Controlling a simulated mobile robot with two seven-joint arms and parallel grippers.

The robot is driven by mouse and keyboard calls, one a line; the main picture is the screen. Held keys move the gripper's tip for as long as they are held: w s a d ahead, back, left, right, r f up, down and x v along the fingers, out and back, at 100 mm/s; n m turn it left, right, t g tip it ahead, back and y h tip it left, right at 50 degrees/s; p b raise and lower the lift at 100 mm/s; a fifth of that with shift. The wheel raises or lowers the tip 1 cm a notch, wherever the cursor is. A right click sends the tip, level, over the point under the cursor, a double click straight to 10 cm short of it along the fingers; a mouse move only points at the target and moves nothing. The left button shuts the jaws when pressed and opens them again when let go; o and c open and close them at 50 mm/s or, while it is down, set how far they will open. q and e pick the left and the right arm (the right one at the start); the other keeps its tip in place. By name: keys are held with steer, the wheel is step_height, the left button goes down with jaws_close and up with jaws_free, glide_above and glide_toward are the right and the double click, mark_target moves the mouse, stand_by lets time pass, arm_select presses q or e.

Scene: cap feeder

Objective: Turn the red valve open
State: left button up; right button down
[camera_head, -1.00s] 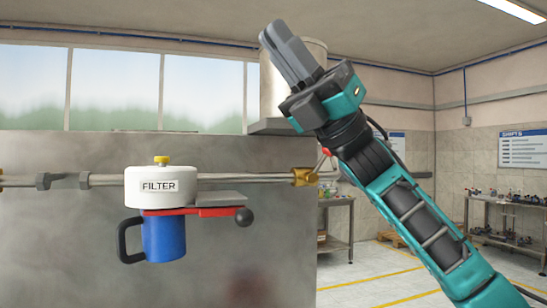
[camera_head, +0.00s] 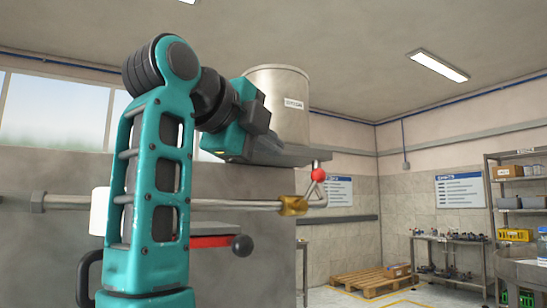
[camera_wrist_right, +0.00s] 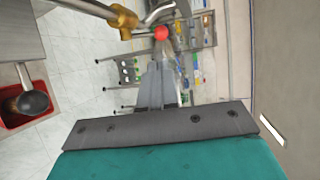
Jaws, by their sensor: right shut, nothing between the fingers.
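The valve is a brass body (camera_head: 293,206) at the right end of a steel pipe, with a bent metal lever rising to a red ball knob (camera_head: 318,175). In the right wrist view the brass body (camera_wrist_right: 122,20) and red knob (camera_wrist_right: 161,32) show at the top, just beyond my fingertips. My right gripper (camera_head: 270,150) is above and left of the knob in the head view, in front of the tank's shelf. In the right wrist view its fingers (camera_wrist_right: 155,82) are together and empty. I see no contact with the knob. My left gripper is not in view.
My right arm hides most of the white filter (camera_head: 99,210). A metal tank (camera_head: 278,100) stands on a shelf above. A wooden pallet (camera_head: 370,281) and shelving (camera_head: 515,175) are farther right.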

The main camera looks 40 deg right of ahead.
mark_target(316, 173)
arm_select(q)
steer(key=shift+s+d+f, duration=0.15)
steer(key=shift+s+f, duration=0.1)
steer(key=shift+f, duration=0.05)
arm_select(e)
steer(key=x, duration=1.3)
steer(key=shift+s+d, duration=0.15)
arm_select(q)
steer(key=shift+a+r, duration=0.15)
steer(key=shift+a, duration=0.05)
arm_select(e)
steer(key=shift+d+r, duration=0.1)
